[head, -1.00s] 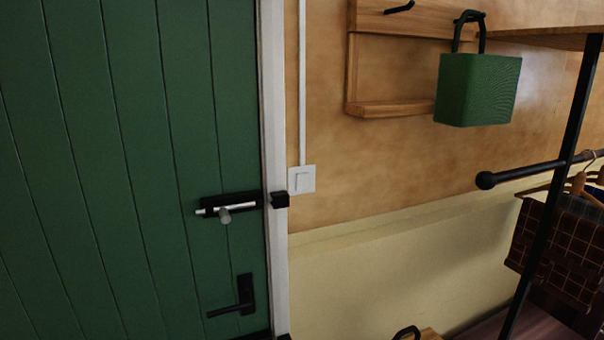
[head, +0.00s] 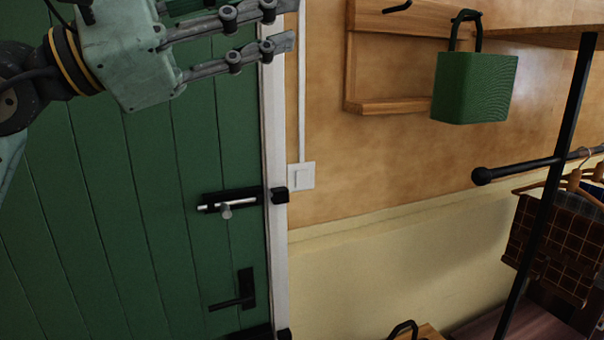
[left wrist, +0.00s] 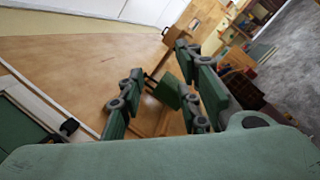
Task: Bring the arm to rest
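My left gripper (head: 285,25) is at the top left of the head view, in front of the green door (head: 120,220) and the white door frame. Its two grey fingers point right and stand apart with nothing between them. In the left wrist view the fingers (left wrist: 158,70) also stand apart, with the green bag (left wrist: 168,92) seen in the background beyond them. The gripper is above the door's bolt (head: 230,201) and black handle (head: 235,300), clear of both. My right gripper is not in view.
A green bag (head: 473,88) hangs from a wooden wall rack (head: 385,107). A light switch (head: 301,176) is beside the door frame. A black rail (head: 515,171) with hangers and checked clothes stands at right. The wall between is clear.

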